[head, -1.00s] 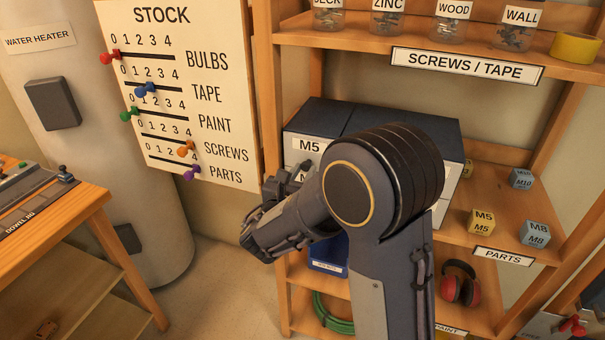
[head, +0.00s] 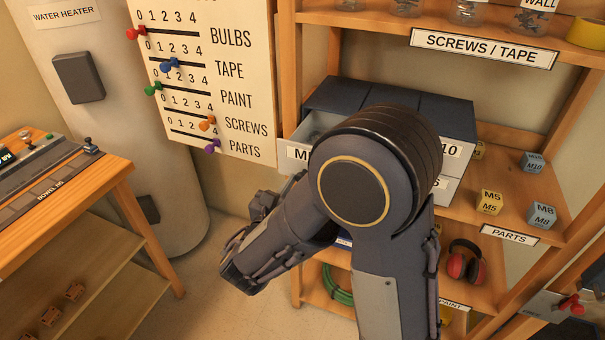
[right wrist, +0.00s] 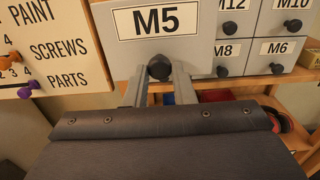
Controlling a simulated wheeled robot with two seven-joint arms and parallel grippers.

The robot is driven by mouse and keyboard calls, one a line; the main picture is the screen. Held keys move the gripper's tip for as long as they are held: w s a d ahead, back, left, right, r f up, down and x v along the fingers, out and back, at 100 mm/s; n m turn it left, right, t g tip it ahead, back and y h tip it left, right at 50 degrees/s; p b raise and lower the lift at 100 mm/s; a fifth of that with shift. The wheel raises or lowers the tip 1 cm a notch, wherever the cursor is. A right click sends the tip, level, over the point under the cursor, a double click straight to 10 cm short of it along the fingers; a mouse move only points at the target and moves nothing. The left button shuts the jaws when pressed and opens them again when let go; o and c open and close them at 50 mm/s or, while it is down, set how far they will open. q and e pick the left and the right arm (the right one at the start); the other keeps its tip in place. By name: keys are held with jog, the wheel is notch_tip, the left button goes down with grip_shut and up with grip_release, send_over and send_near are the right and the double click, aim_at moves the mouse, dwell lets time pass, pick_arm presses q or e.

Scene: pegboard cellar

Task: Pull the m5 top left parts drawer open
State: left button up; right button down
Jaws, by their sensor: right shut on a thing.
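The M5 drawer (head: 297,153) is the top left one of a dark blue parts cabinet (head: 445,108). It stands out from the cabinet, and part of its grey inside shows from above. In the right wrist view its white M5 label (right wrist: 158,20) and its dark round knob (right wrist: 159,67) face me. My right gripper (right wrist: 159,76) is shut on the knob, one finger on each side. In the head view my right arm covers the knob, the fingertips and much of the cabinet front. My left gripper is not in view.
The neighbouring M12 drawer (right wrist: 231,20) and M10 drawer (right wrist: 292,18) sit further back. Marked cubes, including a yellow M5 cube (head: 490,202), stand on the shelf at right. The stock board (head: 205,75) is close at left. A workbench (head: 70,200) stands at far left.

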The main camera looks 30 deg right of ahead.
jog(key=shift+s+a, duration=0.35)
jog(key=shift+a, duration=0.05)
jog(key=c, duration=1.3)
grip_release()
jog(key=shift+o, duration=0.2)
jog(key=v, duration=0.7)
jog(key=shift+s+a+b, duration=0.25)
jog(key=shift+a+b, duration=0.05)
jog(key=shift+d, duration=0.1)
